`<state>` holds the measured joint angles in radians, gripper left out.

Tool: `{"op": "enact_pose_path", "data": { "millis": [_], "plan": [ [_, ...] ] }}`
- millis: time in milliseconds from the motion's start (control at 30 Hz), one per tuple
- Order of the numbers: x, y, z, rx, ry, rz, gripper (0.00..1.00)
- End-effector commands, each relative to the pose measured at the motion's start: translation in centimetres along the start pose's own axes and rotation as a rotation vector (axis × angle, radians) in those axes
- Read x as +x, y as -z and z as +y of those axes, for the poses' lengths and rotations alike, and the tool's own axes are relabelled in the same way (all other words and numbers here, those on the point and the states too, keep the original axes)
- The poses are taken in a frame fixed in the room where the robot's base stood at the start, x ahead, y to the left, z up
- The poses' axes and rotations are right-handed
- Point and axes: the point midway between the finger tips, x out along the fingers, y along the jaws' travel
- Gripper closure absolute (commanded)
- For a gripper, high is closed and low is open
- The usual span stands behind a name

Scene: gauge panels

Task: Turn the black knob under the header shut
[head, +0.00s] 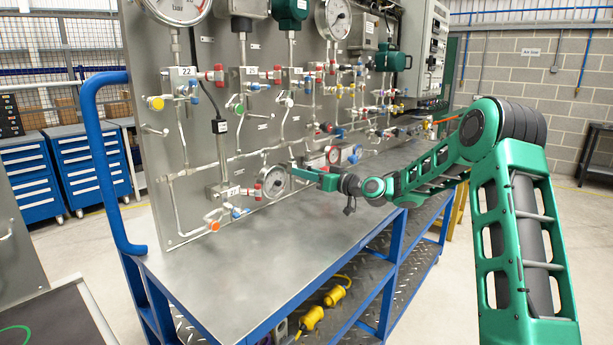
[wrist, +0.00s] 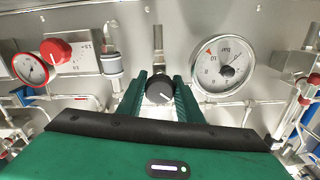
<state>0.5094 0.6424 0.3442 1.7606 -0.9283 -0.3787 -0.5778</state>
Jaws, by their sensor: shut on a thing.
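The black knob (wrist: 159,90) is round with a pale pointer line on its face, and a metal pipe runs from it along the panel. My gripper (wrist: 160,86) has its two green fingers shut on the knob, one on each side. In the head view my gripper (head: 297,170) reaches left to the panel, low down beside a round gauge (head: 274,182). The knob cannot be made out there. The header cannot be told for sure in either view.
In the wrist view a white dial gauge (wrist: 222,64) is right of the fingers. A red knob (wrist: 55,50) and a red-rimmed gauge (wrist: 30,68) are to the left. The steel bench top (head: 240,262) is clear in front of the panel. A blue rail (head: 98,165) stands at its left end.

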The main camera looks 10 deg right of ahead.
Motion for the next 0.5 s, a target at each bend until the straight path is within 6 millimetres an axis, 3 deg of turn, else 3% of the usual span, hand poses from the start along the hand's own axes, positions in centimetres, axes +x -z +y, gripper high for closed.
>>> {"op": "enact_pose_path", "data": {
  "millis": [500],
  "plan": [
    [-0.14,0.26,0.52,0.477,-0.011,0.007,0.90]
  ]
}}
